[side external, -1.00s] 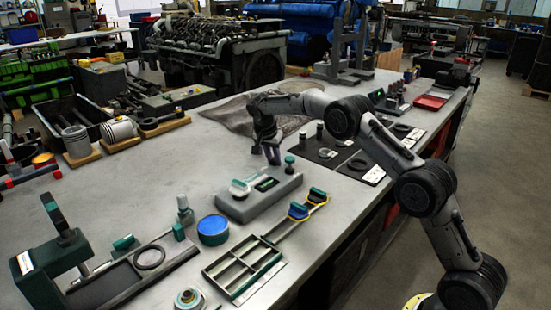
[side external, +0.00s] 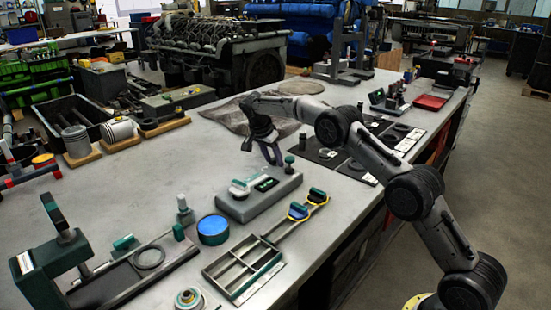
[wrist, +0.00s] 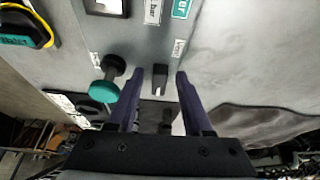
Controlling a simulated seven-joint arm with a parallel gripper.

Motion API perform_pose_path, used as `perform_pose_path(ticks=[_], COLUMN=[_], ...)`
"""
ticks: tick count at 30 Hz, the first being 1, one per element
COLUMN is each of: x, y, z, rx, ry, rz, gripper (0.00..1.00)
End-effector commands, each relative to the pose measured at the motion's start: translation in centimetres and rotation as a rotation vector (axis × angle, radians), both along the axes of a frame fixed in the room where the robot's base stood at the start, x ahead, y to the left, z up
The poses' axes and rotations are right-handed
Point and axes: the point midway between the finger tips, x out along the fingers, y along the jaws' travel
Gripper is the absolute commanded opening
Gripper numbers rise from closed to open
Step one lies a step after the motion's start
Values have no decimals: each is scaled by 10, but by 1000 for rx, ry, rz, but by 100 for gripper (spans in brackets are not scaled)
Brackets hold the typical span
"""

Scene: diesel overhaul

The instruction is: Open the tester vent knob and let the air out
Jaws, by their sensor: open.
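The tester is a grey box (side external: 250,203) on the bench, also seen in the wrist view (wrist: 135,35). A knob with a green cap and dark neck (side external: 289,162) stands at its far right end; in the wrist view this green-and-black knob (wrist: 105,88) is left of my fingers. A small dark upright part (wrist: 160,76) at the tester's edge shows between my fingertips; I cannot tell which of the two is the vent knob. My gripper (side external: 262,157) is open and empty at the tester's far side, fingers pointing down; its fingers also show in the wrist view (wrist: 157,78).
A blue-topped round tin (side external: 213,229) and a grey compartment tray (side external: 240,270) are nearer the camera. A crumpled cloth (side external: 232,115) lies behind my gripper.

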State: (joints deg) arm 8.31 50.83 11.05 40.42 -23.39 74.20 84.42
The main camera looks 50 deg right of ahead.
Motion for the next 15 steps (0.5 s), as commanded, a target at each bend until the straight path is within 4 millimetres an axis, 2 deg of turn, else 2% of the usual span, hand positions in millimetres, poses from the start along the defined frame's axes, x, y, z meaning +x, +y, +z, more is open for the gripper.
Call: perform_pose_path(ticks=[9, 15], x=[0, 1], y=[0, 0], z=[1, 20], rx=[0, 0], ry=[0, -2], rz=[1, 0], gripper=[52, 52])
